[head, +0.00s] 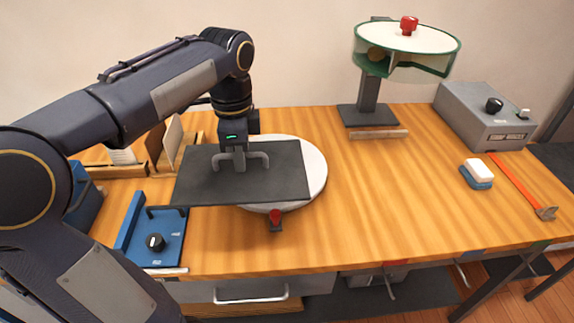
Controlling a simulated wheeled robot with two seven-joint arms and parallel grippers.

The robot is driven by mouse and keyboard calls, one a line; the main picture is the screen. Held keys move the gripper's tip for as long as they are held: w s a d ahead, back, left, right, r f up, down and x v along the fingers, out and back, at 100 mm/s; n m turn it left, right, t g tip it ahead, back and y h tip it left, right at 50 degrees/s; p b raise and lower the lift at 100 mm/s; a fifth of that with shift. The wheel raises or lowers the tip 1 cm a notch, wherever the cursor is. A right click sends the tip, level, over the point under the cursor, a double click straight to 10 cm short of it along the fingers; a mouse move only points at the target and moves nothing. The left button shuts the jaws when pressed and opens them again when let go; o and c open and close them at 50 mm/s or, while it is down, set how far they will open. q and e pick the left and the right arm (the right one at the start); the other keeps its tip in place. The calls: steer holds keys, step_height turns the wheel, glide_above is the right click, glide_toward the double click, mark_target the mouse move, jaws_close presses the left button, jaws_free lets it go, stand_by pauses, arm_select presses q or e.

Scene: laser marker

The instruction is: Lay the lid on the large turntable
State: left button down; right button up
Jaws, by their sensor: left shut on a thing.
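My left gripper (238,162) is shut on the grey handle of a flat, dark grey rectangular plate, which I take as the lid (285,185). The plate is roughly level, with the gripper pointing down at it from above. A white round turntable (318,172) lies partly under the plate. Its right side and thin front and back rims show; the plate hides the rest. The plate reaches out past the turntable to the left. I cannot tell whether they touch. My right gripper is not in view.
A blue box with a black knob (168,248) stands near the plate's front left corner. A red knob (275,216) sits before the turntable. Behind right is a column (369,95) with a green-rimmed disc (430,42). A grey box (482,118) stands far right. The bench's middle right is clear.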

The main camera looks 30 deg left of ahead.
mark_target(260, 149)
arm_select(q)
steer(key=w+f, duration=0.1)
steer(key=w, duration=0.1)
steer(key=w+f, duration=0.1)
steer(key=w, duration=0.1)
steer(key=w+f, duration=0.1)
steer(key=w, duration=0.2)
steer(key=shift+d+p, duration=0.2)
steer(key=shift+p, duration=0.1)
steer(key=w+f, duration=0.2)
steer(key=f, duration=0.1)
steer(key=w+f, duration=0.1)
steer(key=f, duration=0.1)
steer(key=shift+w+d, duration=0.1)
steer(key=shift+w, duration=0.25)
steer(key=shift+w+f, duration=0.15)
steer(key=shift+f, duration=0.8)
steer(key=shift+w+f, duration=0.1)
steer(key=shift+f, duration=0.85)
steer(key=shift+f+b, duration=0.15)
steer(key=shift+b, duration=0.15)
steer(key=c, duration=1.5)
jaws_free()
